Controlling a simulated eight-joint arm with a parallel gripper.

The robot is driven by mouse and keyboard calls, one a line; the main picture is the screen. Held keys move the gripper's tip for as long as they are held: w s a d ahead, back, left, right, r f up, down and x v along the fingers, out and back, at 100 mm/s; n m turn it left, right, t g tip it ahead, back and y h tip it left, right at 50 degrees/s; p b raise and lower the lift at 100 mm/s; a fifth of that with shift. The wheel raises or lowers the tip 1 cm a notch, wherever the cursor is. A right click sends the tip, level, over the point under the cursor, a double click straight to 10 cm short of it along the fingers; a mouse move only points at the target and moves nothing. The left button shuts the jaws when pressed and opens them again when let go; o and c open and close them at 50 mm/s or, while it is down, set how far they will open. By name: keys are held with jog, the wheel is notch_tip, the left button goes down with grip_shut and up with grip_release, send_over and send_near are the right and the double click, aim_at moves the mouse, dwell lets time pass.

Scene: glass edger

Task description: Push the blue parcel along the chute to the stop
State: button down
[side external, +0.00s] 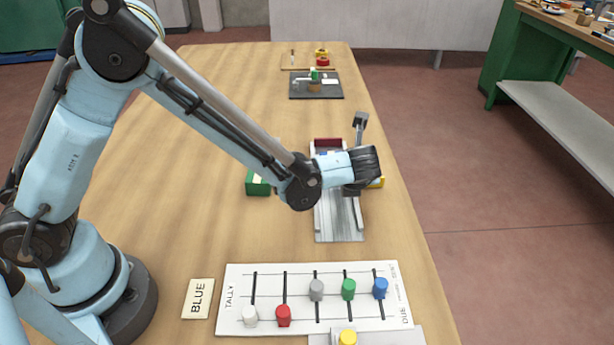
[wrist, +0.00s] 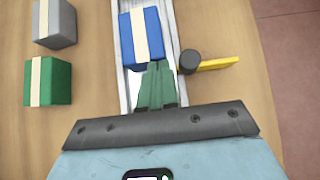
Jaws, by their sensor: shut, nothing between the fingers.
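The blue parcel (wrist: 128,40) with a cream band lies in the metal chute (wrist: 121,88). In the side view my arm hides most of the parcel, and the chute (side external: 338,222) runs away from the camera to a dark red block (side external: 328,143) at its far end, which looks like the stop. My gripper (wrist: 156,66) is shut and empty, its greenish fingers low in the chute just behind the parcel's near face. I cannot tell whether they touch it. In the side view the fingertips are hidden behind my wrist.
A green parcel (wrist: 60,84) and a grey parcel (wrist: 66,22) stand left of the chute. A dark round knob (wrist: 190,60) and a yellow bar (wrist: 218,64) are close on its right. The tally board (side external: 237,305) and BLUE card (side external: 199,284) lie in front.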

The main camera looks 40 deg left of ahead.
jog(key=shift+a, duration=0.1)
jog(key=w+a, duration=0.5)
jog(key=shift+w, duration=0.1)
jog(key=s+d, duration=0.3)
jog(key=shift+s+d+r, duration=0.15)
jog(key=shift+d+r, duration=0.05)
jog(key=v, duration=0.9)
jog(key=s+a+r+n+h, duration=0.2)
jog(key=s+a+n, duration=0.4)
jog(key=n, duration=0.7)
jog(key=s+a+r+n+h, duration=0.2)
jog(key=s+a+n+h, duration=0.2)
jog(key=n, duration=1)
jog(key=s+a, duration=0.3)
jog(key=s, duration=0.2)
jog(key=shift+r+t, duration=0.25)
jog(key=shift+t, duration=0.15)
